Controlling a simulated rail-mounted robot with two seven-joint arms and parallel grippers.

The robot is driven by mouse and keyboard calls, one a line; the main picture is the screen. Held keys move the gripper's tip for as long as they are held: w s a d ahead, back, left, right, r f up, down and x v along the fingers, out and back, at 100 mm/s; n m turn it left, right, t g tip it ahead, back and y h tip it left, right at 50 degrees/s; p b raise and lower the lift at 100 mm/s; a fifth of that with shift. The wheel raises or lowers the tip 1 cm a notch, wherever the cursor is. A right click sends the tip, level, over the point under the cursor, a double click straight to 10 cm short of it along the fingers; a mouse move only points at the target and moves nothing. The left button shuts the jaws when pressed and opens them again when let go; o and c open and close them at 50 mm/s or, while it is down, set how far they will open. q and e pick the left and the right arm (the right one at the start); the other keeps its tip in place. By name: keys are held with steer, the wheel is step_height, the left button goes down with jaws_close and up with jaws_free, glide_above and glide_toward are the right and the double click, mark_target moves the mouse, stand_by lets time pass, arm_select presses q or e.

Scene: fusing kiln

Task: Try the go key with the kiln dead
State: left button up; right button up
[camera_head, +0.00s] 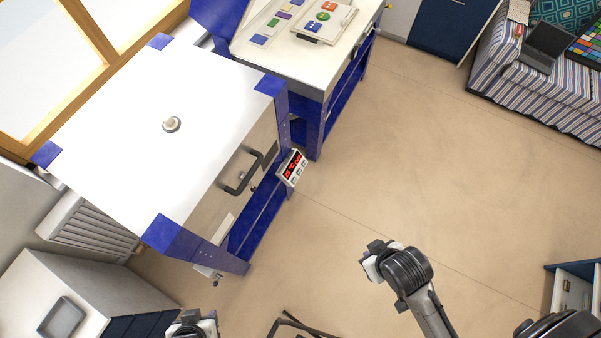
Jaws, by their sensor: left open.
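The kiln (110,95) is a large white-topped box with blue corners and a round knob (171,124) on its lid. A black handle (243,172) is on its front. The small controller (291,167) sticks out by the front. Its red display is lit, but too small to read. Pale keys (297,175) lie under the display; I cannot tell which is the go key. My left gripper (284,323) shows as dark, spread fingers at the bottom edge, empty and well away from the controller. I do not see my right gripper, only part of that arm.
A striped sofa (495,75) with a laptop (545,45) is at the upper right. A grey cabinet (90,285) stands lower left. The floor (420,160) right of the kiln is clear.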

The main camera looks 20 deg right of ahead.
jaws_close()
arm_select(q)
steer(key=shift+d, duration=0.15)
arm_select(e)
steer(key=shift+d, duration=0.1)
arm_select(q)
steer(key=shift+a, duration=0.2)
stand_by(0.6)
